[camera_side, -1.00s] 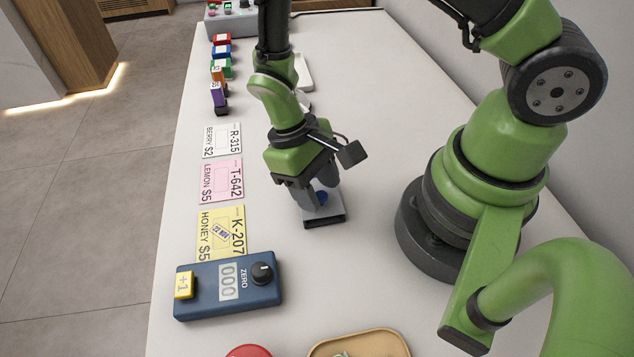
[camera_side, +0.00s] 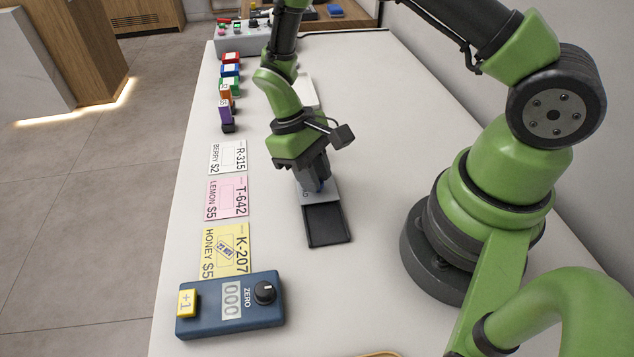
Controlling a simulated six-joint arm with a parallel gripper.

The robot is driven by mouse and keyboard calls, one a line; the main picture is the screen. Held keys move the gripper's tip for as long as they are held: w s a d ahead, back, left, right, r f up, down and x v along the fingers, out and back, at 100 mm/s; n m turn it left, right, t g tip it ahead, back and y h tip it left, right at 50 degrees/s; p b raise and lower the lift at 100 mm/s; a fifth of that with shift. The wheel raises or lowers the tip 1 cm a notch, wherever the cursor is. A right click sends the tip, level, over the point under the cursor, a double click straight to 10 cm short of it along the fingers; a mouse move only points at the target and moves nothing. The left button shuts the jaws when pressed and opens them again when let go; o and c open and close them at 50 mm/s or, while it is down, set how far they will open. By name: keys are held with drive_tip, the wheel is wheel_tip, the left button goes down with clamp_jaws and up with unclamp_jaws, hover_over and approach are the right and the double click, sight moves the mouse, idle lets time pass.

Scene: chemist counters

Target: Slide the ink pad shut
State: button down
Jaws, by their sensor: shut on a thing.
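The ink pad has a black, shallow base (camera_side: 327,226) lying on the counter right of the yellow card. Its grey sliding lid (camera_side: 328,192) sits at the far end of the base, leaving most of the black inside uncovered. My gripper (camera_side: 315,184) points down over the lid and is shut on the lid's blue knob, which is mostly hidden by the fingers.
Labelled cards in white (camera_side: 228,158), pink (camera_side: 227,197) and yellow (camera_side: 226,250) lie along the left edge. A blue counter box (camera_side: 230,305) reads 000. Several coloured stamps stand farther back, including a purple one (camera_side: 226,113).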

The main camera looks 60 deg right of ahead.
drive_tip(key=shift+w+d, duration=0.2)
drive_tip(key=shift+d, duration=0.05)
drive_tip(key=c, duration=1.2)
unclamp_jaws()
drive_tip(key=shift+o, duration=1.1)
drive_tip(key=shift+a, duration=0.1)
drive_tip(key=v, duration=1)
drive_tip(key=shift+s, duration=0.1)
